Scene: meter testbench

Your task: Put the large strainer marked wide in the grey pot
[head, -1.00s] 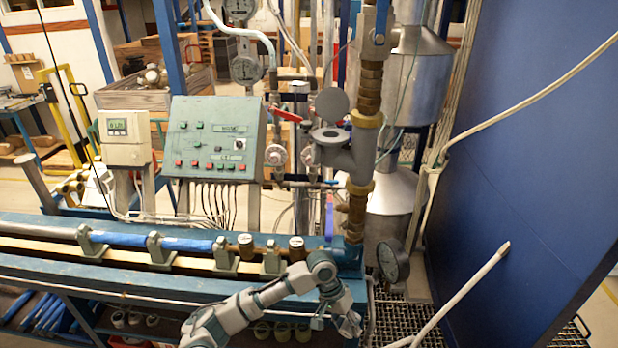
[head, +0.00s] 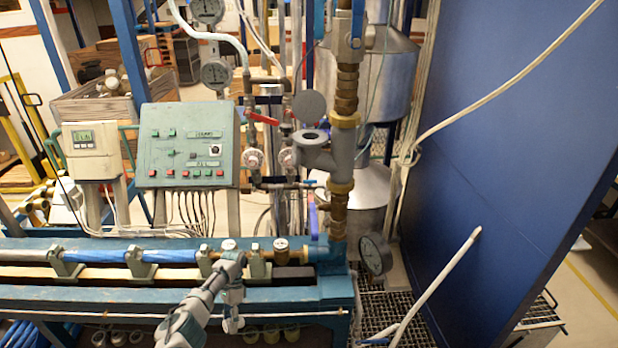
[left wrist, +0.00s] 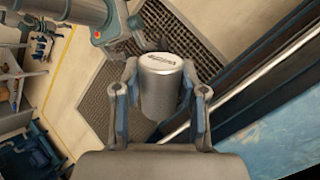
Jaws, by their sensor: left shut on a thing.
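My left gripper (head: 232,325) hangs in front of the blue bench in the head view, below and left of the grey pot. In the left wrist view it (left wrist: 161,98) is shut on a grey cylinder, the large strainer (left wrist: 160,92), gripping it by its sides. Dark lettering shows on the strainer's flat end, too small to read surely. I cannot make out the strainer in the head view. The grey pot (head: 340,152) is part of the vertical pipe, its round mouth facing up. My right gripper does not show.
A round grey disc (head: 310,105) stands just above the pot's mouth. Red-handled valves (head: 262,118) and a control panel (head: 188,143) are to the left. A gauge (head: 375,254) is below right. A blue panel (head: 490,170) bounds the right side.

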